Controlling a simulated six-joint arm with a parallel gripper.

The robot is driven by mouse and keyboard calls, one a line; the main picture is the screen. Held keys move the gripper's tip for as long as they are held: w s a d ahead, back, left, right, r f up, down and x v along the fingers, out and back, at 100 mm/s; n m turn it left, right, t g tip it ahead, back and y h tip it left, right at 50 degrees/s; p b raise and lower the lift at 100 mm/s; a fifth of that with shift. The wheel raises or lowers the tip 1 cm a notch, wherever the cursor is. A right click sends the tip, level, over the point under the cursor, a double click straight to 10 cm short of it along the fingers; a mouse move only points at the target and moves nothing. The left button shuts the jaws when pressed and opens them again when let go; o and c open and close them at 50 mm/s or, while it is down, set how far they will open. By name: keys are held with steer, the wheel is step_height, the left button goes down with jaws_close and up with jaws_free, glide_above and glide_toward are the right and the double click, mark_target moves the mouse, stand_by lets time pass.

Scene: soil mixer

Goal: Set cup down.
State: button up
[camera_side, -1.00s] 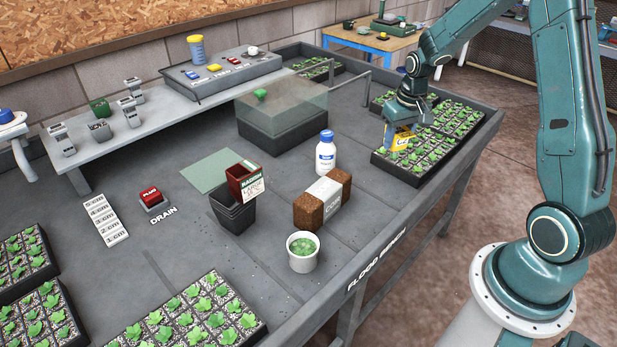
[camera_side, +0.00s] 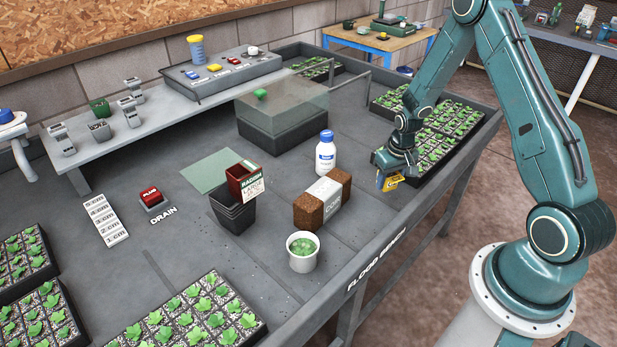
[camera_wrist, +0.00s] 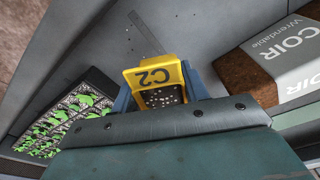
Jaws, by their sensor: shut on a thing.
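In the side view my gripper (camera_side: 388,178) is shut on the cup (camera_side: 394,183) beside the front edge of the seedling tray (camera_side: 432,160). It is near the grey bench top (camera_side: 370,228). I cannot tell whether the cup touches the bench.
A brown coir block (camera_side: 310,208) and a white bottle with a blue cap (camera_side: 326,158) stand left of my gripper. A white pot of green leaves (camera_side: 302,262) is nearer the front. Bare bench lies between block and tray. The bench edge is close on the right.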

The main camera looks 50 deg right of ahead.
mark_target(384, 203)
steer(key=shift+f, duration=1)
steer(key=shift+f, duration=0.15)
steer(key=shift+f, duration=1.75)
steer(key=shift+f, duration=0.2)
steer(key=o, duration=1)
steer(key=shift+c, duration=0.2)
steer(key=shift+r, duration=0.1)
steer(key=shift+s+a+r, duration=0.1)
steer(key=shift+s+r, duration=0.1)
steer(key=shift+r, duration=1.8)
steer(key=shift+s+a+r, duration=0.1)
steer(key=shift+s+r, duration=0.15)
steer(key=shift+r, duration=1.8)
steer(key=shift+s+a+r, duration=0.1)
steer(key=shift+s+r, duration=0.1)
steer(key=shift+r, duration=1.8)
